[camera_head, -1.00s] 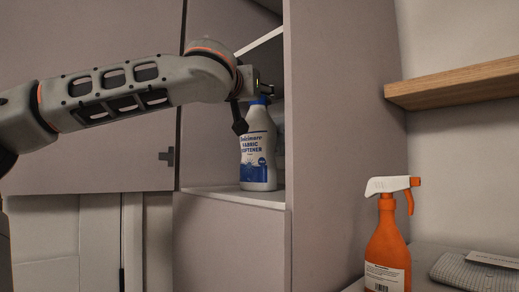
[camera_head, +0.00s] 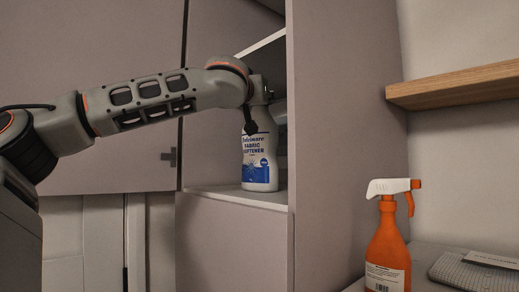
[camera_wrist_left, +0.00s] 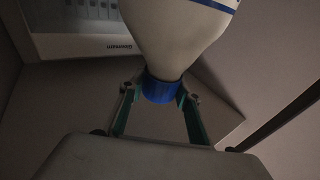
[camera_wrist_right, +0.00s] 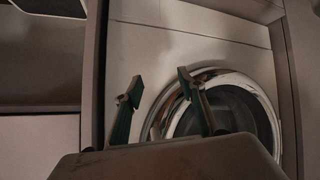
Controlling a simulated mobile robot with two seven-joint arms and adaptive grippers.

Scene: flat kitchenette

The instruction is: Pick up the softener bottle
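The softener bottle (camera_head: 260,162), white with a blue label, stands upright in the open cabinet compartment. Its top is hidden behind my left wrist in the head view. In the left wrist view the bottle's white body (camera_wrist_left: 178,30) and blue cap (camera_wrist_left: 160,90) appear upside down. My left gripper (camera_wrist_left: 158,91) is open, with one finger on each side of the cap. The fingertips are close to the cap; I cannot tell whether they touch it. My right gripper (camera_wrist_right: 161,82) is open and empty, in front of a round chrome-rimmed door.
The compartment floor (camera_head: 226,194) is bare left of the bottle, and a side panel (camera_head: 345,150) bounds it on the right. An orange spray bottle (camera_head: 388,250) stands at lower right beside a grey cloth (camera_head: 470,272). A wooden shelf (camera_head: 455,87) juts out above.

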